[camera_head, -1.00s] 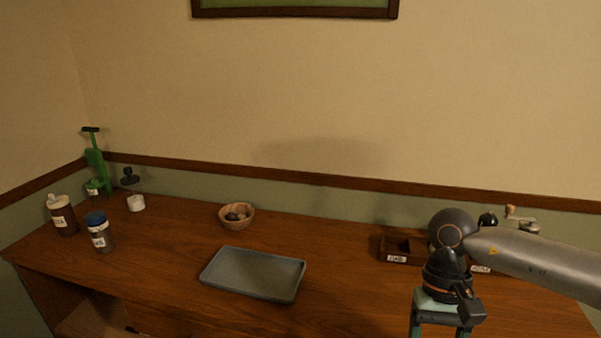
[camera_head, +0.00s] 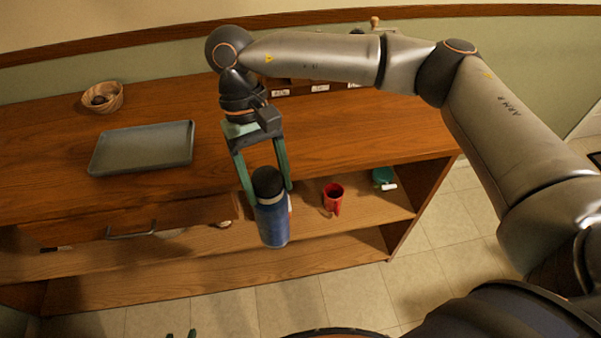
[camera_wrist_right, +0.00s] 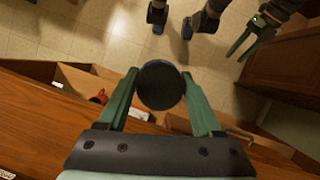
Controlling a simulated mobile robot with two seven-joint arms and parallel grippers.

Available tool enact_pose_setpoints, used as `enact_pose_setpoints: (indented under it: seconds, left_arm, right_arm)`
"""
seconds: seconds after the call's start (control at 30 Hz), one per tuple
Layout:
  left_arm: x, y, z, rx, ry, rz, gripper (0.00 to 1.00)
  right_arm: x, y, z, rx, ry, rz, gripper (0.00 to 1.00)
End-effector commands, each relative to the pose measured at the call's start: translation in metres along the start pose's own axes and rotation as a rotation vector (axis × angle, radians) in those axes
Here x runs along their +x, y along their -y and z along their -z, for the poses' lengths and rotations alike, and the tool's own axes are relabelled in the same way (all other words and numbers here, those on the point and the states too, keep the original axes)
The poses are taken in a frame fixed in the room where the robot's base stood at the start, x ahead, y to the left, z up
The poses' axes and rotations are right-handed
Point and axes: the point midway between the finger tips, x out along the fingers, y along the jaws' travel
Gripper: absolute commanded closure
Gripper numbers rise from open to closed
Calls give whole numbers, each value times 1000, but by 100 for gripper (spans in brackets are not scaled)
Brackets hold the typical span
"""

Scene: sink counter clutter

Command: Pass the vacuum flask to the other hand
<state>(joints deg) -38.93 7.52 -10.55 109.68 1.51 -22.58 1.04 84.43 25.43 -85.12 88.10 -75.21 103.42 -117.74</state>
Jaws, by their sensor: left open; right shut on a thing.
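The vacuum flask (camera_head: 272,220) is blue with a black lid and hangs upright, slightly tilted, in front of the counter. My right gripper (camera_head: 266,186) is shut on it near the top, one finger on each side. In the right wrist view the round black lid (camera_wrist_right: 161,86) sits between the two green fingers. My left gripper (camera_head: 181,334) shows only its green fingertips at the bottom edge of the head view, below and left of the flask. In the right wrist view my left gripper (camera_wrist_right: 243,46) is open and empty, apart from the flask.
The wooden counter (camera_head: 60,130) holds a grey tray (camera_head: 145,148) and a wicker bowl (camera_head: 103,97). A red mug (camera_head: 333,197) and a teal item (camera_head: 383,178) stand on the shelf below. Open floor lies in front.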

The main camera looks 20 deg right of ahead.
Motion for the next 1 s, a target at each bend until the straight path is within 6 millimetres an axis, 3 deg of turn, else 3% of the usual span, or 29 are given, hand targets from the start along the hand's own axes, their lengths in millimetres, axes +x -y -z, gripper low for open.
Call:
enact_pose_setpoints:
  seconds: [0.2,0.6,0.87,1.0]
  left_arm:
    - [0,0,0,0,0,0,50]
    - [0,0,0,0,0,0,50]
    - [0,0,0,0,0,0,50]
    - [0,0,0,0,1,0,34]
  right_arm:
    - [-13,51,5,-25,-2,-9,100]
    - [-33,128,14,-59,-1,-25,100]
    - [-38,149,18,-70,-1,-29,100]
    - [-38,152,18,-71,-1,-30,100]
